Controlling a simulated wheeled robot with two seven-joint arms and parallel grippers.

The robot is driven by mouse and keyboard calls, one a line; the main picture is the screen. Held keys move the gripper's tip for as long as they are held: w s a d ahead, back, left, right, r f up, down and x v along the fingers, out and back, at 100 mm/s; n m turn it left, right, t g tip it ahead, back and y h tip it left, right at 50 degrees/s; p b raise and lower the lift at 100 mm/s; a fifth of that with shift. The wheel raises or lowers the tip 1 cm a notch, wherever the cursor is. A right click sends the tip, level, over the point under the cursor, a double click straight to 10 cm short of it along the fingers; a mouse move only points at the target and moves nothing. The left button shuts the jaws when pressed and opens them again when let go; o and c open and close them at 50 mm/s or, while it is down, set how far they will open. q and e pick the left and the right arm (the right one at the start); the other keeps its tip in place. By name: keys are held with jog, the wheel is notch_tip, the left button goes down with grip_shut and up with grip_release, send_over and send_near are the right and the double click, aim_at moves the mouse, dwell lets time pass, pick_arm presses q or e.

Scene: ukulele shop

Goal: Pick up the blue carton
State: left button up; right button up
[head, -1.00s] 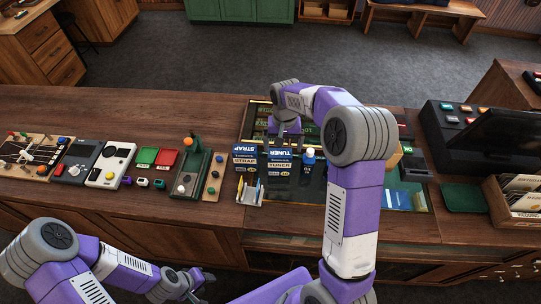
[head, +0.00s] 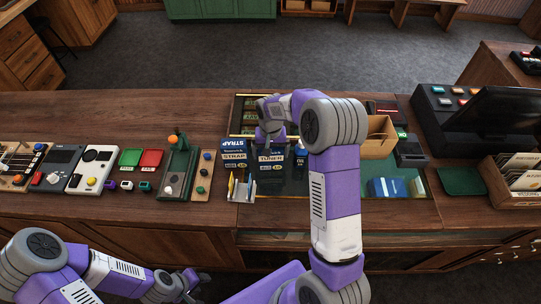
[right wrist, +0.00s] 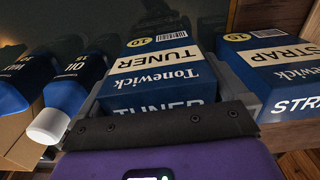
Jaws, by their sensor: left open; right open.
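A blue carton marked TUNER (head: 271,160) stands on the counter, with a second blue carton marked STRAP (head: 234,150) just left of it. My right gripper (head: 271,141) is low over the TUNER carton and hides part of its top. In the right wrist view, the TUNER carton (right wrist: 160,68) lies between the open grey fingers (right wrist: 165,95), and the STRAP carton (right wrist: 275,70) is beside it on the right. I cannot tell whether the fingers touch the TUNER carton. My left gripper (head: 190,284) is open and empty in front of the counter.
A holder with pens (head: 241,188) stands in front of the STRAP carton. An open cardboard box (head: 379,139) is to the right. Pedals (head: 93,170) line the counter's left.

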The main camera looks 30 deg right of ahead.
jog(key=shift+c, duration=0.3)
jog(key=c, duration=0.7)
